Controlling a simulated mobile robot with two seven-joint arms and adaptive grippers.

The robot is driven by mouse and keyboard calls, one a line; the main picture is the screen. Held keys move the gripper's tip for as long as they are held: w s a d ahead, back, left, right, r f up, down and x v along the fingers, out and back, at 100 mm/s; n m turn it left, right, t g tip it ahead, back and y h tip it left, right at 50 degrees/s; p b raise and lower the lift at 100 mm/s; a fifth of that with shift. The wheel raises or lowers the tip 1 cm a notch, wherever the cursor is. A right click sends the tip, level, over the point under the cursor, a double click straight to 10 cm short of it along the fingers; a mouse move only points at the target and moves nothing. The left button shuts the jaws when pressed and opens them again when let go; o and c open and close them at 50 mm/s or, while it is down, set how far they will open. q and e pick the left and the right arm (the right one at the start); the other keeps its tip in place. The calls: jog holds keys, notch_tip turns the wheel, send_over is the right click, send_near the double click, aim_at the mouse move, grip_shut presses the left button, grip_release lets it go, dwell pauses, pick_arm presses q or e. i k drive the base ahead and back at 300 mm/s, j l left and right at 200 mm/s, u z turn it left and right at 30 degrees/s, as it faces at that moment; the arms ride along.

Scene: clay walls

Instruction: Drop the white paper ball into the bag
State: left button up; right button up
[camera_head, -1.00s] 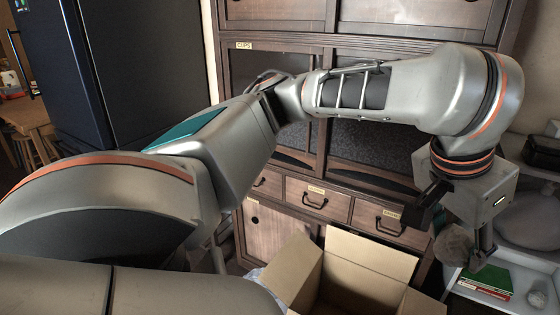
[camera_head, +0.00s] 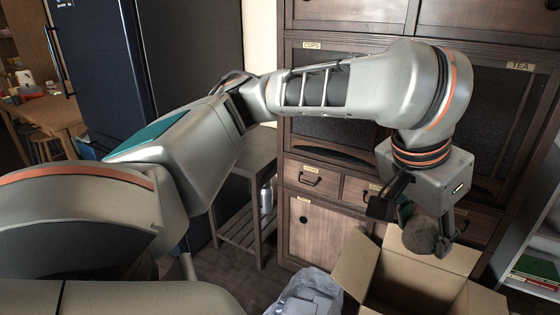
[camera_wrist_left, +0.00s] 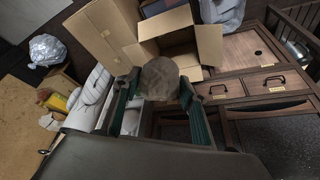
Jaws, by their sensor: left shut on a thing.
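The paper ball (camera_head: 419,236) looks round, crumpled and grey-brown in the shade. My left gripper (camera_head: 416,224) is shut on it and holds it in the air, in front of the cabinet and above the open cardboard box in the picture. In the left wrist view the ball (camera_wrist_left: 160,78) sits between the two green-padded fingers of my left gripper (camera_wrist_left: 160,92). A whitish plastic bag (camera_head: 308,292) stands on the floor at the bottom of the head view, left of the box, partly cut off. A pale bag also shows at the top of the left wrist view (camera_wrist_left: 222,11). My right gripper is out of view.
The open cardboard box (camera_head: 357,262) stands right of the bag. The wooden cabinet (camera_head: 325,235) rises behind. A slatted side table (camera_head: 240,225) stands left of the cabinet. A white shelf (camera_head: 535,240) is at the right. A shiny crumpled bundle (camera_wrist_left: 47,49) lies at left in the wrist view.

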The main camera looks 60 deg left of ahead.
aim_at(302, 289)
jog(key=k+j+u, duration=0.1)
jog(key=j, duration=0.3)
jog(key=k+j+u, duration=0.1)
jog(key=j, duration=0.25)
jog(key=i+j, duration=0.1)
jog(key=j, duration=0.35)
jog(key=i+j+u, duration=0.15)
jog(key=j, duration=0.3)
jog(key=k, duration=0.05)
